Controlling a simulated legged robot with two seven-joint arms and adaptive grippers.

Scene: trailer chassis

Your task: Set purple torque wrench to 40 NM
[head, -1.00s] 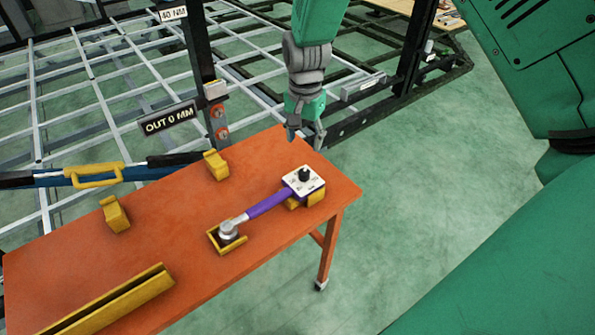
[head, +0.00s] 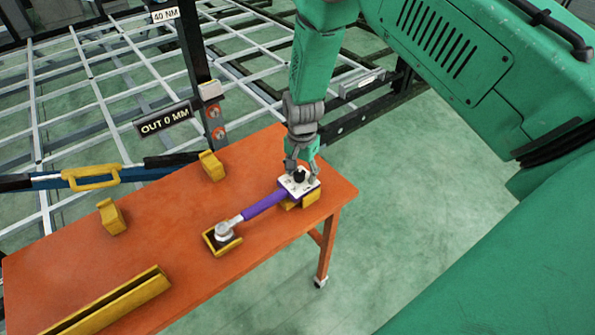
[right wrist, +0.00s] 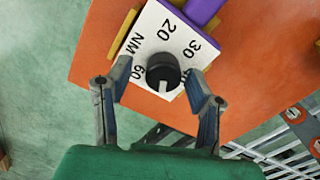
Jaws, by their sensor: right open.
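The purple torque wrench (head: 265,203) lies on the orange table, its silver head (head: 225,230) in a yellow cradle and its dial end on yellow supports. On the white dial plate (head: 298,184) is a black knob (head: 299,177). My right gripper (head: 300,171) is open just above the dial. In the right wrist view its fingers (right wrist: 158,69) appear on either side of the knob, with visible gaps. My left gripper is not in view.
A sign reading 40 NM (head: 165,15) and another reading OUT 0 MM (head: 163,119) are at a dark post behind the orange table (head: 165,215). Yellow holders (head: 111,217) and a long yellow channel (head: 105,305) are on the table. Floor right of it is clear.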

